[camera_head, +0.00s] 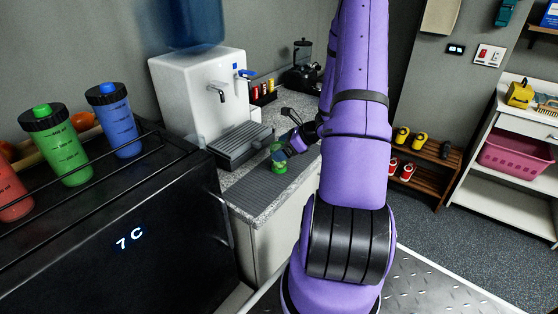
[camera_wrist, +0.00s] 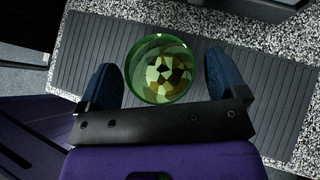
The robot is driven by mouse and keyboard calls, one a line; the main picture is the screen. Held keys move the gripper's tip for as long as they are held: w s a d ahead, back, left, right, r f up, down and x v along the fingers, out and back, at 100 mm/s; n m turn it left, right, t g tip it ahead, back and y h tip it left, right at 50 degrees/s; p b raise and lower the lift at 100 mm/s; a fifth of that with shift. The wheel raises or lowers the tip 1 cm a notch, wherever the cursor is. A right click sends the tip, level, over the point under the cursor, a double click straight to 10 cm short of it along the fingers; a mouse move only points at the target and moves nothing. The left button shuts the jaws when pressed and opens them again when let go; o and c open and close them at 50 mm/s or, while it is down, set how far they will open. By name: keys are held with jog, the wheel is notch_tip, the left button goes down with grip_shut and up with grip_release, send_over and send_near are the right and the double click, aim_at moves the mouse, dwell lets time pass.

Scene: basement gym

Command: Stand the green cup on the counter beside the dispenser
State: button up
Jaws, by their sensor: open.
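The green cup (camera_head: 278,161) stands upright on a dark ribbed mat (camera_head: 262,188) on the speckled counter (camera_head: 238,205), in front of the white dispenser (camera_head: 205,95). In the wrist view the cup (camera_wrist: 160,70) is seen from above, with a clear green rim and a patterned inside. My gripper (camera_head: 284,150) is at the cup in the head view. In the wrist view my gripper (camera_wrist: 164,85) is open, one blue finger on each side of the cup, with a visible gap on both sides.
The dispenser's grey drip tray (camera_head: 240,143) lies just behind the mat. A coffee grinder (camera_head: 302,65) and a small rack (camera_head: 263,92) stand farther back. A black cooler (camera_head: 120,225) with bottles on top is at the left.

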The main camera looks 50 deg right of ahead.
jog(key=shift+w+a+f, duration=0.2)
jog(key=shift+w+f, duration=0.25)
jog(key=shift+w, duration=0.05)
jog(key=c, duration=1.1)
jog(key=shift+r, duration=0.2)
